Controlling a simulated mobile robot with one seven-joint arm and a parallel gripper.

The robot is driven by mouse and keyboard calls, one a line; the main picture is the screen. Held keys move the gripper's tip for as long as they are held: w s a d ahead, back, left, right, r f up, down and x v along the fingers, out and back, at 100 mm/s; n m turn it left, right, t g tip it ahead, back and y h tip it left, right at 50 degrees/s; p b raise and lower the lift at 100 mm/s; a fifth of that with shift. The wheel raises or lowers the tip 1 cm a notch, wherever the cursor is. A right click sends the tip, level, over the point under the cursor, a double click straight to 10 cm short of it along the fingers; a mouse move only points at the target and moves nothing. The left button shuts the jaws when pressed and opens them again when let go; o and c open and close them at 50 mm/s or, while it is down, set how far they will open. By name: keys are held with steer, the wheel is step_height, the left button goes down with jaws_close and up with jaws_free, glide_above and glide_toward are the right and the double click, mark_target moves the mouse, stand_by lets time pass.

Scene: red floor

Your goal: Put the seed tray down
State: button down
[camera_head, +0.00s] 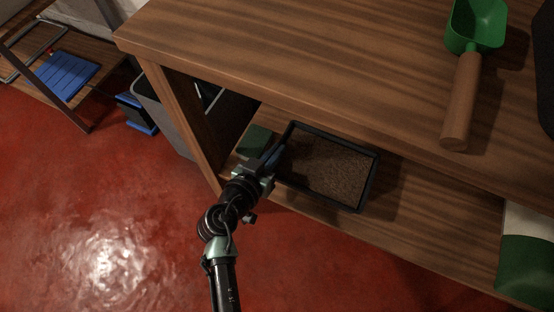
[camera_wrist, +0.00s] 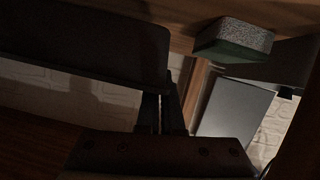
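The seed tray (camera_head: 371,182) is a black rectangular tray filled with brown soil. It is over the lower wooden shelf (camera_head: 420,232), under the overhanging bench top, and looks roughly level. My gripper (camera_head: 275,157) is at the tray's left rim, with its fingers closed on that edge. In the wrist view the fingers (camera_wrist: 163,112) are close together against a dark wall, which looks like the tray's side (camera_wrist: 85,45). The contact is dark and partly hidden. I cannot tell whether the tray's bottom touches the shelf.
A green block (camera_head: 255,140) sits on the shelf just left of the tray. The bench top (camera_head: 290,45) overhangs close behind. A green scoop (camera_head: 468,70) lies on it. A grey bin (camera_head: 165,115) stands left. The shelf is bare to the tray's right, up to a green-and-white object (camera_head: 525,265).

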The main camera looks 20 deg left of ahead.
steer(key=shift+f+b, duration=0.8)
steer(key=shift+f, duration=0.85)
steer(key=shift+f, duration=0.15)
steer(key=c, duration=1.1)
jaws_free()
steer(key=shift+r, duration=0.2)
steer(key=p+v, duration=0.3)
steer(key=v, duration=0.9)
